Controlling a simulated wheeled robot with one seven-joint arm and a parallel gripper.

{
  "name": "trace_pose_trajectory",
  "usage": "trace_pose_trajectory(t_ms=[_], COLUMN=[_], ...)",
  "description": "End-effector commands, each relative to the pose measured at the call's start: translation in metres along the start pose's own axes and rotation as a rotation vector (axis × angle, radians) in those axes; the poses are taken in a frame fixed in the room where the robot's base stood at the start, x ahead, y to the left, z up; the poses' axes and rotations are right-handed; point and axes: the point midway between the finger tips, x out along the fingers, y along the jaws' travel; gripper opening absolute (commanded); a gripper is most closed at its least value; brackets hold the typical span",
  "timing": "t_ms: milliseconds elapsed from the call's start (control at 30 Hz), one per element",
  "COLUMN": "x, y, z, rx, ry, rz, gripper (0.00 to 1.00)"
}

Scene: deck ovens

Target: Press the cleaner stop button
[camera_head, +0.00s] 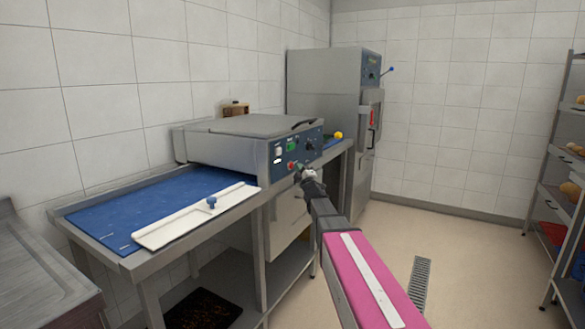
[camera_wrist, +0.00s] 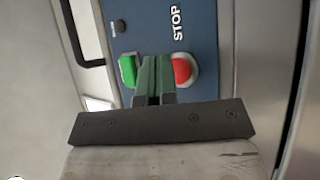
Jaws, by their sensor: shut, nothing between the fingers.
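The cleaner's blue control panel (camera_head: 311,146) is on the end of the grey machine, and it fills the middle of the wrist view (camera_wrist: 196,30). The red stop button (camera_wrist: 184,70), beside the white word STOP, lies just right of my fingertips in the wrist view. It also shows as a small red spot (camera_head: 291,165) in the head view. A green button (camera_wrist: 127,69) lies just left of the fingertips. My gripper (camera_wrist: 157,62) is shut and empty, pointing at the panel between the two buttons. In the head view my gripper (camera_head: 300,171) is close to the panel. Whether it touches anything cannot be told.
A small dark knob (camera_wrist: 118,26) sits on the panel. The machine's blue belt (camera_head: 150,205) carries a white board (camera_head: 190,218) with a blue knob. A tall steel oven (camera_head: 325,85) stands behind, a shelf rack (camera_head: 570,165) at right. The floor (camera_head: 465,262) between is clear.

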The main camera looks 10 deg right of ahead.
Motion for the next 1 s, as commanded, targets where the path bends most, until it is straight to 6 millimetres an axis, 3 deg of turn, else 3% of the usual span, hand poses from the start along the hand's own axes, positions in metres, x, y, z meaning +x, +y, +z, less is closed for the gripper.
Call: trace_pose_trajectory(t_ms=[533,1000], x=[-0.006,-0.034], y=[0.005,0.025], z=[0.005,0.024], rx=[-0.001,-0.001], ry=[-0.001,-0.002], rz=[0.000,0.000], gripper=[0.00,0.00])
